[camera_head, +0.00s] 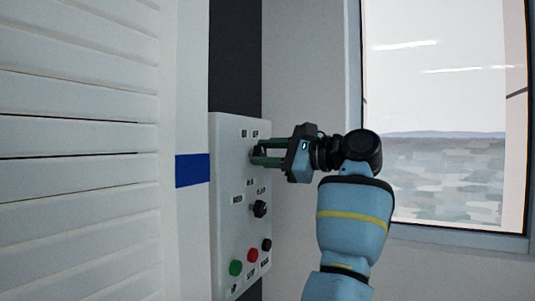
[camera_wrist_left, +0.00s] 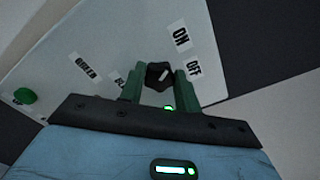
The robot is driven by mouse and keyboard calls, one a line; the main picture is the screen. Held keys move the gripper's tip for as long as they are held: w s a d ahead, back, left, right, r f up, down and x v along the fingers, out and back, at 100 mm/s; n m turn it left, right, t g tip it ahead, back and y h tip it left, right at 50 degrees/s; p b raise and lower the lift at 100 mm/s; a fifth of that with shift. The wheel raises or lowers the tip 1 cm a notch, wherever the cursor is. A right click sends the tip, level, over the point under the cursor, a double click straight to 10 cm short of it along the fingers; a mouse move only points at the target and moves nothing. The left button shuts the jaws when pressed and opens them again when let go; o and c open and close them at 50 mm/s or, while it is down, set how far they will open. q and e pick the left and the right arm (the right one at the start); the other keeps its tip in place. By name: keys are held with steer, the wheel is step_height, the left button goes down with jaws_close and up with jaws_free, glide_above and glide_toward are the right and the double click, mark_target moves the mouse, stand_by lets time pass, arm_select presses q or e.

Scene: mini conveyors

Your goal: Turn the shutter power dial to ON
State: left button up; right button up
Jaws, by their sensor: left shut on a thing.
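The shutter power dial (camera_wrist_left: 158,76) is a black knob with a pale mark on its face, below the ON label (camera_wrist_left: 180,37) and beside the OFF label (camera_wrist_left: 194,69) in the left wrist view. I cannot tell for sure which label its mark points to. My left gripper (camera_head: 257,153) reaches the top of the white control panel (camera_head: 226,180) from the right in the head view. Its green fingers (camera_wrist_left: 157,84) are shut on the dial, one on either side, and partly hide it in the head view. My right gripper is out of view.
Lower on the panel are a second black dial (camera_head: 260,209), a green button (camera_head: 236,267), a red button (camera_head: 252,255) and a black button (camera_head: 266,244). A white slatted shutter (camera_head: 80,160) fills the left; a window (camera_head: 445,100) is at the right.

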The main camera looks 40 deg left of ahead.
arm_select(q)
steer(key=o, duration=1)
steer(key=shift+c, duration=0.2)
steer(key=v, duration=0.7)
steer(key=shift+d+b, duration=0.35)
steer(key=shift+d, duration=0.05)
steer(key=shift+w, duration=0.1)
